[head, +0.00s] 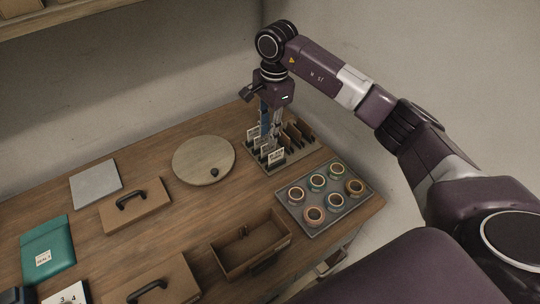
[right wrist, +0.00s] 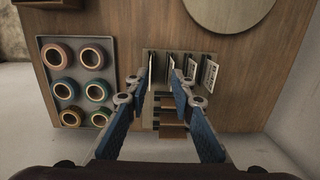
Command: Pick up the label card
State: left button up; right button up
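Several white label cards with dark print stand in slots of a dark rack (head: 290,160) at the back right of the table. One label card (head: 276,158) faces the head camera at the rack's front. In the right wrist view, a label card (right wrist: 209,74) stands tilted to the right of the fingers. My right gripper (head: 268,138) points down over the rack, its fingertips low among the cards. In the right wrist view its blue-padded fingers (right wrist: 160,75) are apart, with card edges close to the tips. I cannot tell whether they touch. My left gripper is out of view.
A grey tray (head: 313,229) of several tape rolls lies in front of the rack. A round wooden board (head: 203,160) is left of it. An open wooden box (head: 217,262), a handled lid (head: 150,213), a grey plate (head: 95,184) and a teal folder (head: 36,262) also lie on the table.

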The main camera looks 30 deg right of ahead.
aim_at(274, 157)
jog(key=shift+h, duration=0.4)
jog(key=f+p, duration=0.1)
jog(key=f, duration=0.1)
jog(key=s+d+f+p, duration=0.1)
jog(key=f, duration=0.1)
jog(key=f+p, duration=0.2)
jog(key=shift+s+d, duration=0.15)
jog(key=shift+d, duration=0.25)
jog(key=shift+f, duration=0.5)
grip_shut()
